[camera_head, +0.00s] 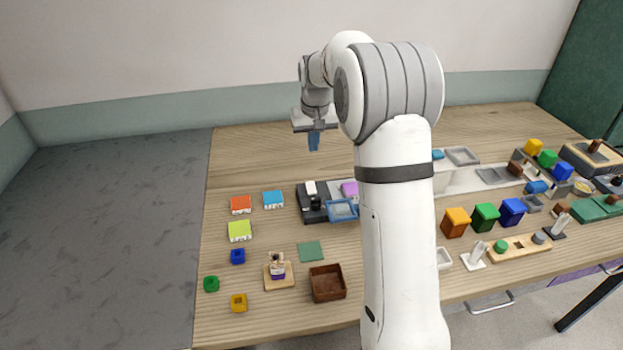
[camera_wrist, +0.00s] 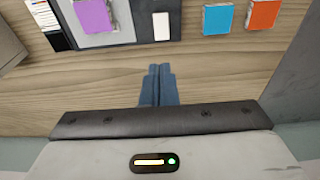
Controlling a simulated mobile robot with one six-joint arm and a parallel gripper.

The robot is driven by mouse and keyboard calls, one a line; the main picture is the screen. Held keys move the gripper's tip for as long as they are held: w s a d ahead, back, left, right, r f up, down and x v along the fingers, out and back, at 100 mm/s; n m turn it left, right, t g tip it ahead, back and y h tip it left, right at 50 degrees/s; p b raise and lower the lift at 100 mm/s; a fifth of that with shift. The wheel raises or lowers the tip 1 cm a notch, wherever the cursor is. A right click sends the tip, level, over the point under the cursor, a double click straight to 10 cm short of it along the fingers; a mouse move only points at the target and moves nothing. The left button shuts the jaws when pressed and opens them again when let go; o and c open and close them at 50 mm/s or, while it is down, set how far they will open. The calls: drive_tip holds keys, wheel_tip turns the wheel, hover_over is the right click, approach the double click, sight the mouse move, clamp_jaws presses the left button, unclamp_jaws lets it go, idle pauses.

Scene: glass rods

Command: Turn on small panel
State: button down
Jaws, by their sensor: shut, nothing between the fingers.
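A dark panel (camera_head: 304,203) with a white rectangular switch (camera_head: 310,187) stands near the middle of the table in the head view. In the wrist view the dark panel (camera_wrist: 160,36) and its white switch (camera_wrist: 161,26) show at the top edge, partly cut off. I cannot tell whether the switch is on or off. My gripper (camera_head: 314,149) is behind the panel, above the bare back of the table. Its blue fingers (camera_wrist: 160,68) are shut and empty, pointing down and apart from the panel.
Beside the panel are a blue block (camera_head: 273,199), an orange block (camera_head: 241,204), a purple block (camera_head: 349,188) and a blue tray (camera_head: 342,210). A brown box (camera_head: 327,283) stands in front. My arm hides part of the table's middle. The back left of the table is clear.

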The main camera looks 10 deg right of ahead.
sight(312, 184)
drive_tip(key=shift+f, duration=0.1)
drive_tip(key=f, duration=0.4)
drive_tip(key=w+f+p, duration=0.1)
drive_tip(key=f, duration=0.4)
drive_tip(key=w+f+p, duration=0.1)
drive_tip(key=f, duration=0.3)
drive_tip(key=shift+w+f, duration=0.1)
drive_tip(key=shift+f, duration=0.2)
